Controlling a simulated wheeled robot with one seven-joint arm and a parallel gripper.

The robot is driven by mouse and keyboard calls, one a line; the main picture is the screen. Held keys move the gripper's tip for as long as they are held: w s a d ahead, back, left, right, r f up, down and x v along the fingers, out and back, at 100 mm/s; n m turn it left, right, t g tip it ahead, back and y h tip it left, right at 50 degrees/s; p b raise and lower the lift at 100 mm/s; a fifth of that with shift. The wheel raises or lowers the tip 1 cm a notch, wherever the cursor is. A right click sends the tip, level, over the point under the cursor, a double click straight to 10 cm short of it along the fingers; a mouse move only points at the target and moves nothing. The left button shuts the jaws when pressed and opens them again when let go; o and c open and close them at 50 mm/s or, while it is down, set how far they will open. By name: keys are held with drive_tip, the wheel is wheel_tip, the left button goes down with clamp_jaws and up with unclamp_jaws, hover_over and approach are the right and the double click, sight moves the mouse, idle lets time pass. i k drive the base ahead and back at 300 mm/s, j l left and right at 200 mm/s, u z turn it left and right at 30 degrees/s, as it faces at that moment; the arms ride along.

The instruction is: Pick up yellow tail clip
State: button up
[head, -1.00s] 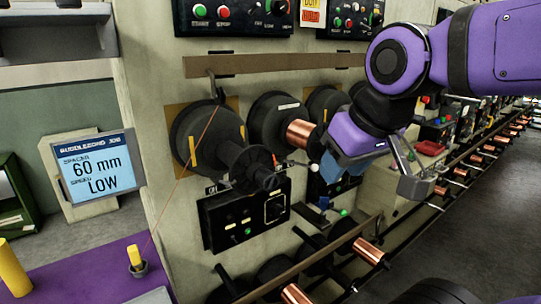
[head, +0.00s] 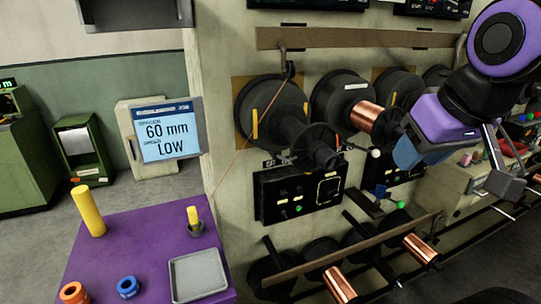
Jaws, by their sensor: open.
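A small yellow clip-like piece (head: 193,214) stands in a dark round cup (head: 197,229) on the purple table. A thin copper-coloured wire runs from it up to a hook above the large black spool (head: 271,112). Another slim yellow piece (head: 254,124) is upright against that spool's face. I cannot tell for certain which of these two is the tail clip. My gripper (head: 455,170) is open and empty at the right, in front of the machine wall. It is well apart from both yellow pieces.
The purple table (head: 130,245) also holds a yellow cylinder (head: 88,211), an orange ring (head: 73,292), a blue ring (head: 127,286) and an empty grey tray (head: 198,275). A screen (head: 168,130) reads 60 mm, LOW. Spools and a rail (head: 360,250) project from the wall.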

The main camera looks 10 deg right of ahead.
sight(192, 211)
drive_tip(key=i+j+u, duration=0.1)
drive_tip(key=j+u, duration=0.15)
drive_tip(key=i+j+u, duration=0.15)
drive_tip(key=j+u, duration=0.15)
drive_tip(key=i+j+u, duration=0.25)
drive_tip(key=k+j, duration=0.05)
drive_tip(key=j, duration=0.05)
